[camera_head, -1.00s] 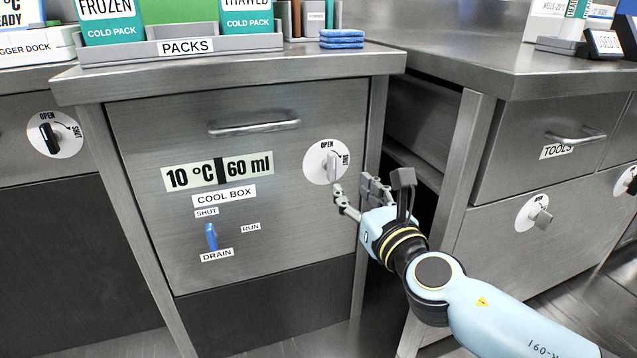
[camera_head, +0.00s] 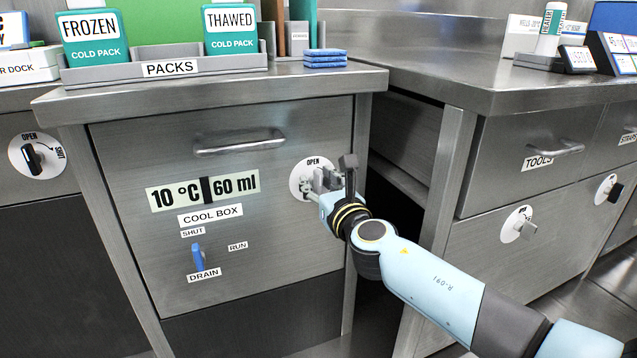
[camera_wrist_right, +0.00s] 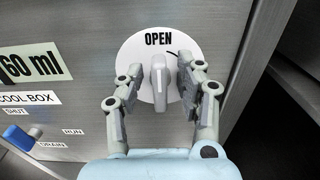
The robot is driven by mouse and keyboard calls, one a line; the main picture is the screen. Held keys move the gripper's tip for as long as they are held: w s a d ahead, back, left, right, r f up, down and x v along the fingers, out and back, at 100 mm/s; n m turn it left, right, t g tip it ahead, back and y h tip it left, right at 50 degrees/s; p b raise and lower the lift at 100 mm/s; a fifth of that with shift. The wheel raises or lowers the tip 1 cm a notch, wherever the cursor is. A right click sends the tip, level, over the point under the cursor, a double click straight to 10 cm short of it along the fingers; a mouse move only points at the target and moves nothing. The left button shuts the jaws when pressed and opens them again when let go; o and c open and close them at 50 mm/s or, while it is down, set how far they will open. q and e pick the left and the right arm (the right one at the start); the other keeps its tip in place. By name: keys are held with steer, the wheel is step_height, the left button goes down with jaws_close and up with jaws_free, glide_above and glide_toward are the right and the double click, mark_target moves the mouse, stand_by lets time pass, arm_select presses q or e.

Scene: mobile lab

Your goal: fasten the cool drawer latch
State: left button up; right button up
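The cool drawer (camera_head: 260,230) has a metal handle and a COOL BOX label. Its latch is a grey knob on a white round plate (camera_head: 300,172) at the drawer's upper right. In the right wrist view the latch knob (camera_wrist_right: 159,82) stands upright, pointing at the word OPEN. My right gripper (camera_head: 318,182) is at the latch; in the wrist view its open fingers (camera_wrist_right: 158,88) are on either side of the knob, with gaps visible. The word SHUT is hidden behind the fingers. My left gripper is not in view.
A blue drain lever (camera_head: 198,257) sits lower on the drawer front. Another latch (camera_head: 34,158) is at the left, and one on the TOOLS cabinet (camera_head: 520,226) is at the right. A PACKS tray (camera_head: 110,72) stands on the counter above.

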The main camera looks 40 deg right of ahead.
steer(key=shift+c, duration=0.3)
jaws_close()
